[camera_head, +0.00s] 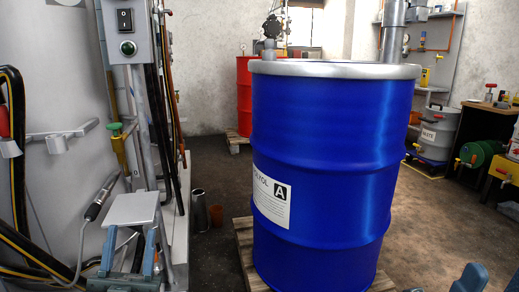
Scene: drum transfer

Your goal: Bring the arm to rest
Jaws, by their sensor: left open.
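My left gripper (130,254) is low at the left of the head view, with its blue fingers apart and nothing seen between them. A flat grey plate shows just above it. It is to the left of the big blue drum (315,150) and apart from it. The drum stands upright with a silver rim and a white label marked A. Blue-grey parts at the lower right edge seem to be mine, but no right fingertips can be made out.
The drum stands on a wooden pallet (243,252). A grey machine with a switch box (127,30), hoses and valves fills the left side. A red drum (244,95) stands behind. A grey waste bin (437,133) and green canister (481,155) are at right. Floor shows between machine and drum.

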